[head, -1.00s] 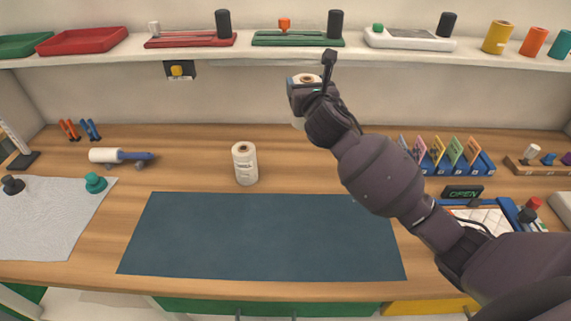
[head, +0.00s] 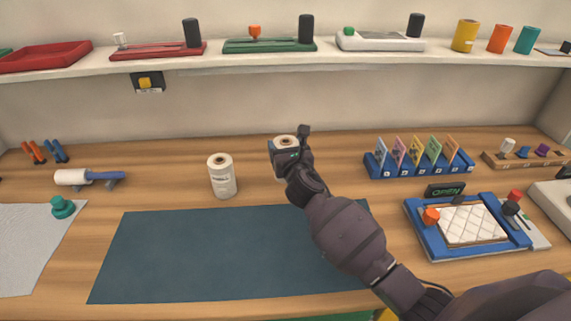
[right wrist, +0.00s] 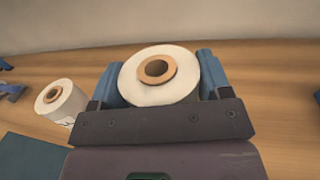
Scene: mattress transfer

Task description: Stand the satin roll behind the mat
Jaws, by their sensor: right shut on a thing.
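A white roll (head: 283,141) with a brown core is held upright in my right gripper (head: 290,158), behind the dark blue mat (head: 200,255). The right wrist view shows this roll (right wrist: 178,90) between the two blue fingers. I cannot tell whether its base touches the table. A second, similar white roll (head: 222,178) stands upright behind the mat, to the left of the held one and apart from it. It also shows in the right wrist view (right wrist: 62,103). No readable label tells which roll is satin. My left gripper is not in view.
A card rack (head: 418,165) stands to the right at the back. A blue tray (head: 430,240) with a quilted white piece is at the right. A white-and-blue roller (head: 88,177) lies at the left. A shelf (head: 350,58) runs above the table.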

